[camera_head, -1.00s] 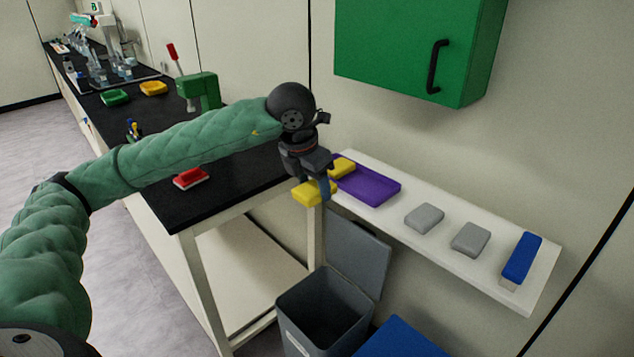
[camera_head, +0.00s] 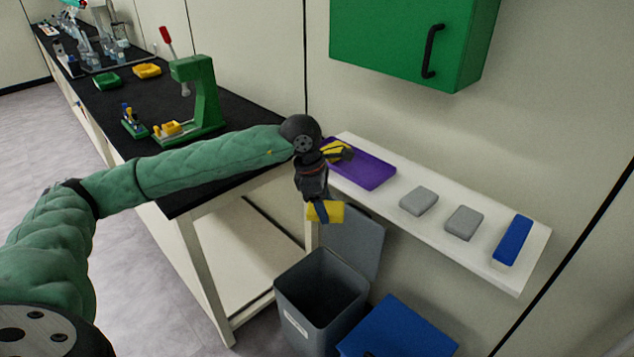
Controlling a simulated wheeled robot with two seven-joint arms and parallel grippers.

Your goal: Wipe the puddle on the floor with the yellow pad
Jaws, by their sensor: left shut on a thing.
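My left gripper (camera_head: 322,208) points down and is shut on a yellow pad (camera_head: 333,212). It holds the pad in the air in front of the shelf's left end, above the open grey bin. Another yellow piece (camera_head: 337,151) shows at the left end of the purple tray (camera_head: 372,176), partly covered by my wrist. No puddle shows in this view. My right gripper is not in view.
A white wall shelf (camera_head: 480,262) holds the tray, two grey blocks (camera_head: 419,201) and a blue block (camera_head: 513,240). Below stand the grey bin (camera_head: 300,292) and a blue box (camera_head: 400,330). A black-topped bench (camera_head: 190,205) is left, a green cabinet (camera_head: 390,40) above. Floor is open at left.

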